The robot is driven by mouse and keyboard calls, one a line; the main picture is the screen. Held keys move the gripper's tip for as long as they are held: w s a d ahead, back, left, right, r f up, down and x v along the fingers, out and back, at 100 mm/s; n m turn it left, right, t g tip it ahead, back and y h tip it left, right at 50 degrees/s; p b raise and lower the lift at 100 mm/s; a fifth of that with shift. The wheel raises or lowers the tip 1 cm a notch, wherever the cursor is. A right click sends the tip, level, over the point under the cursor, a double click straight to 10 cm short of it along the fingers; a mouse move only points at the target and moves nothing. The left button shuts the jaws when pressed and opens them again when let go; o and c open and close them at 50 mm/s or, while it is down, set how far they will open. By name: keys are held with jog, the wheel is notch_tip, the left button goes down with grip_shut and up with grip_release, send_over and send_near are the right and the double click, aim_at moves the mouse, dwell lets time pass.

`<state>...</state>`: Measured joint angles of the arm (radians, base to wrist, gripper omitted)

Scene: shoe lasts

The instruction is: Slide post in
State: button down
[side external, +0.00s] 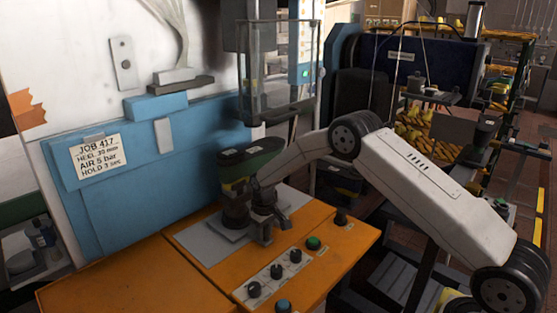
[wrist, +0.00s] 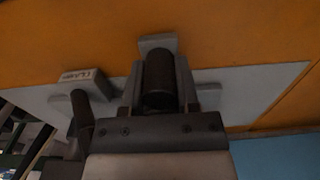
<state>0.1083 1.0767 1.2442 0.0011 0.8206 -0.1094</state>
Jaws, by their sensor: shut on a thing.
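A dark cylindrical post (wrist: 159,76) is between the two fingers of my gripper (wrist: 160,92) in the wrist view, and they are shut on it. In the side view my gripper (side external: 264,203) is low over the machine's grey plate (side external: 208,238). A dark green last-like piece (side external: 252,158) stands above a brownish round part (side external: 236,212) at the plate, just left of my gripper. Grey upright pieces (wrist: 158,43) stand around the post. I cannot tell how deep the post sits, because its lower end is hidden.
A lever beside a block labelled CLAMP (wrist: 78,78) stands close to the left finger in the wrist view. Control knobs (side external: 275,271) and a green button (side external: 313,243) are on the orange table (side external: 135,280). A blue panel (side external: 120,190) rises behind. A clear guard (side external: 277,70) hangs above.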

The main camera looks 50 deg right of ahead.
jog(key=d, duration=1)
jog(key=shift+d, duration=0.2)
jog(key=shift+c, duration=1.7)
grip_release()
jog(key=shift+d, duration=0.1)
notch_tip(320, 180, up, 8)
